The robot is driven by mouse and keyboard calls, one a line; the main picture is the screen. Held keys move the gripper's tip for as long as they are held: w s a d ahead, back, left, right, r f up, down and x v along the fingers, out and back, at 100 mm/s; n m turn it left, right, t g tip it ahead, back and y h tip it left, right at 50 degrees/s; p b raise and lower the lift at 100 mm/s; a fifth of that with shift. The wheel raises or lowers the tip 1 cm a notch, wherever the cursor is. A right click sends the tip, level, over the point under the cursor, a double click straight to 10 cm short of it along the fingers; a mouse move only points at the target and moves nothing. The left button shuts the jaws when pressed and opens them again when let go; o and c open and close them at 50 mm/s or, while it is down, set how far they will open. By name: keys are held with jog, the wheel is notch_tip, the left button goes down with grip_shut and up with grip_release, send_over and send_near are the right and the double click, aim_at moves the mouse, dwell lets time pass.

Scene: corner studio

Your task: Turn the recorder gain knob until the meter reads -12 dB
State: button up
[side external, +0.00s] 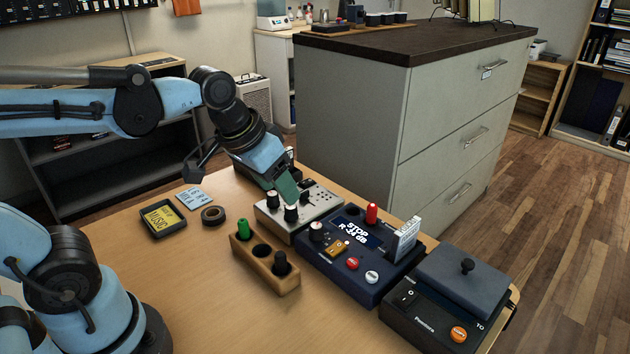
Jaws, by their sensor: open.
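The dark blue recorder (333,272) sits on the wooden table near its back edge. Its display (357,231) shows STOP and a small line that looks like R -24 dB. A black knob with a pale top (316,231) stands at the recorder's left end; I take it for the gain knob. My gripper (289,190) has green fingers and hangs over the silver knob box, left of and above the recorder knob and apart from it. It is open; the far finger is mostly hidden, and I see nothing held.
The silver box (325,204) with several knobs adjoins the recorder. A wooden holder (265,265) with a green-topped plug stands in front. Red plug (371,213) and white card (405,240) rise from the recorder. A lidded dark box (425,318) is right. The table's front is clear.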

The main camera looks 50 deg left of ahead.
aim_at(316, 226)
jog(key=w+d+r+n+g, duration=0.1)
jog(key=w+d+r+g, duration=0.1)
jog(key=w+g, duration=0.4)
jog(key=shift+t, duration=0.5)
jog(key=f, duration=1.2)
jog(key=shift+w+d, duration=0.35)
grip_shut()
jog(key=shift+m, duration=3.3)
